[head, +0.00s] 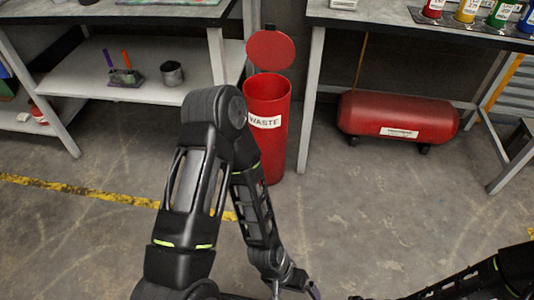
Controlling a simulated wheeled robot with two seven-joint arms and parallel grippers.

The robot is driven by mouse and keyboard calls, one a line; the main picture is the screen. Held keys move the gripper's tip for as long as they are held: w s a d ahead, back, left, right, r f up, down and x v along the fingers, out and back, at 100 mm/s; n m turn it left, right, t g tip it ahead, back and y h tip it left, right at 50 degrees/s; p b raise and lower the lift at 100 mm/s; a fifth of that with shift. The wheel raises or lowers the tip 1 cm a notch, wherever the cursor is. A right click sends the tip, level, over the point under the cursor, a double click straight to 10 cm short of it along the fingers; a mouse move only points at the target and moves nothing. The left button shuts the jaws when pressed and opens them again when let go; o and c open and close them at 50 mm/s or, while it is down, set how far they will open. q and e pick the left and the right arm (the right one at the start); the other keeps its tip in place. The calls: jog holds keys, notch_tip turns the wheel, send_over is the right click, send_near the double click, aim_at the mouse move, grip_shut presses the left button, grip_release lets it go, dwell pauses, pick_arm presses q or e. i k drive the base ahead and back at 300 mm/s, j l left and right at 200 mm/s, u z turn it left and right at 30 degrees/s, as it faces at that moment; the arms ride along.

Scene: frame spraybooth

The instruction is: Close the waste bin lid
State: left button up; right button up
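The red waste bin (274,155) stands upright on the floor between two tables, with a white "WASTE" label on its front. Its round red lid (271,50) is open, raised above the rear of the rim, and the bin's mouth shows below it. My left arm covers part of the bin's left side. My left gripper (308,290) is low at the bottom edge of the view, well in front of the bin, and partly cut off. My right gripper (358,297) barely shows at the bottom edge, to the right of the left one. Neither gripper touches the bin or lid.
A grey shelf (190,92) at left holds a metal cup (172,73) and a tool holder (124,77). The right table (390,22) carries several paint bottles. A red tank (397,118) sits beneath it. Floor in front of the bin's right side is clear.

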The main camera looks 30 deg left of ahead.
aim_at(269, 49)
jog(key=i+j, duration=0.35)
jog(key=i, duration=0.2)
jog(key=i+j, duration=0.35)
jog(key=i, duration=0.25)
